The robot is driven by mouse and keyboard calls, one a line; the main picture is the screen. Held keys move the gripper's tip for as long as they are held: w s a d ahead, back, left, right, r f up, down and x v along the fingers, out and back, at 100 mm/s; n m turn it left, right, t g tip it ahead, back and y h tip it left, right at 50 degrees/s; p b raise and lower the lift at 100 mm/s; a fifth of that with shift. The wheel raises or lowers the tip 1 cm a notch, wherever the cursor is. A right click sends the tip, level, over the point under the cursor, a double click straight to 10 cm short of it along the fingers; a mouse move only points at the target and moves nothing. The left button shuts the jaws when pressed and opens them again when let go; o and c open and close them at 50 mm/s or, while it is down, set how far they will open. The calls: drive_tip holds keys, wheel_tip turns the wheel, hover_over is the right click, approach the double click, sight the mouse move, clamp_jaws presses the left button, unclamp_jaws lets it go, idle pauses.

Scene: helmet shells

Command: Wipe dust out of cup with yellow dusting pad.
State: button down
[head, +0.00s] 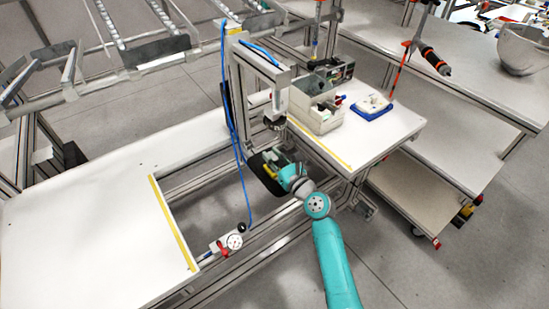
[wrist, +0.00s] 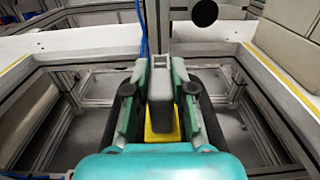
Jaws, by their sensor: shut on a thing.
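My gripper (head: 272,168) is near the middle of the head view, in front of the upright metal frame. In the wrist view my gripper (wrist: 161,88) is shut on the dusting pad, whose grey block (wrist: 161,95) sits between the fingers. Its yellow part (wrist: 162,132) shows below the block, and a bit of yellow shows in the head view (head: 269,173).
A press-like head (head: 273,121) hangs from the metal frame (head: 236,95) above the gripper. A blue hose (head: 241,180) runs down the frame. White bins (head: 317,115) and a blue-edged tray (head: 373,107) stand on the right table. The left white table (head: 90,235) is mostly clear.

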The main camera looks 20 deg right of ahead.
sight(277, 161)
drive_tip(key=shift+s+f, duration=0.15)
drive_tip(key=shift+s, duration=0.05)
idle(0.3)
drive_tip(key=shift+s, duration=0.15)
drive_tip(key=shift+v, duration=1.45)
drive_tip(key=shift+d, duration=0.1)
drive_tip(key=shift+w, duration=0.55)
drive_tip(key=shift+x, duration=1.3)
drive_tip(key=shift+s, duration=0.1)
